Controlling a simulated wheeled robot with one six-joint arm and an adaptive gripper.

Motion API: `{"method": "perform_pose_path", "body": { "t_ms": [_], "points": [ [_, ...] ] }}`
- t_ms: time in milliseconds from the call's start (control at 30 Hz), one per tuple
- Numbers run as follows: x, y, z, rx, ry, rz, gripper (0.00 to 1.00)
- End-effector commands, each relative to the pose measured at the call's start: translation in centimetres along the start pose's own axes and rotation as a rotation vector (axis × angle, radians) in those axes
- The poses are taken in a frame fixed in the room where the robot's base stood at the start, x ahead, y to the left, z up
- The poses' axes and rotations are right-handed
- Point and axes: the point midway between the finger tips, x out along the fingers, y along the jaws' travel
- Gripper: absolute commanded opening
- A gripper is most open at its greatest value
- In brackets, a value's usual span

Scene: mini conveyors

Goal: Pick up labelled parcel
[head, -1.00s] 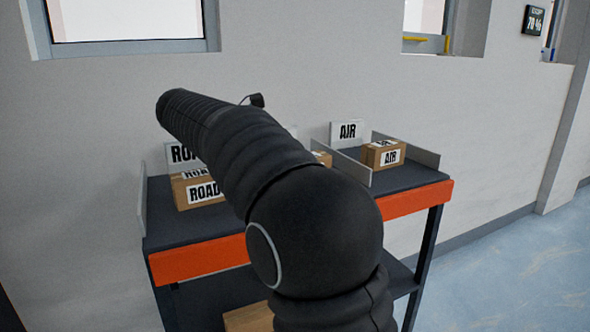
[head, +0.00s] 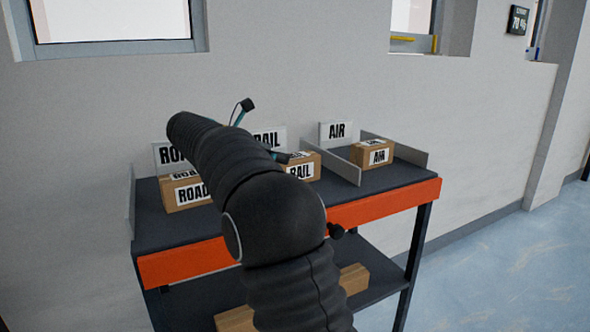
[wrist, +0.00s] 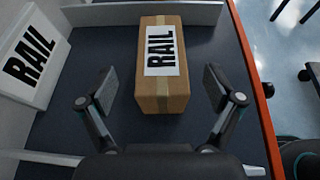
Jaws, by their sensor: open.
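In the wrist view, a brown parcel (wrist: 163,90) with a white RAIL label stands on the dark shelf. My gripper (wrist: 160,88) is open, with one finger on each side of the parcel's near end and a gap visible on both sides. The RAIL parcel also shows in the head view (head: 309,163), partly hidden behind my arm. A ROAD parcel (head: 186,192) sits to its left and an AIR parcel (head: 372,154) to its right. In the head view my gripper is mostly hidden by my arm.
Upright signs stand behind the parcels: ROAD (head: 167,155), RAIL (head: 272,137) and AIR (head: 335,134). Thin grey dividers (head: 343,165) separate the lanes. An orange strip (head: 385,204) edges the top shelf. More boxes (head: 353,279) lie on the lower shelf.

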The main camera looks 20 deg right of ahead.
Motion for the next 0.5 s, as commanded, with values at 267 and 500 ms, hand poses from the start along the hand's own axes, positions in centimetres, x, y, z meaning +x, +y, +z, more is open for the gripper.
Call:
{"method": "perform_pose_path", "body": {
  "t_ms": [267, 500],
  "points": [
    [1.8, -0.1, -0.2, -0.001, 0.0, -0.002, 0.92],
    [5.1, -0.2, -0.4, 0.001, 0.0, -0.002, 0.92]
  ]
}}
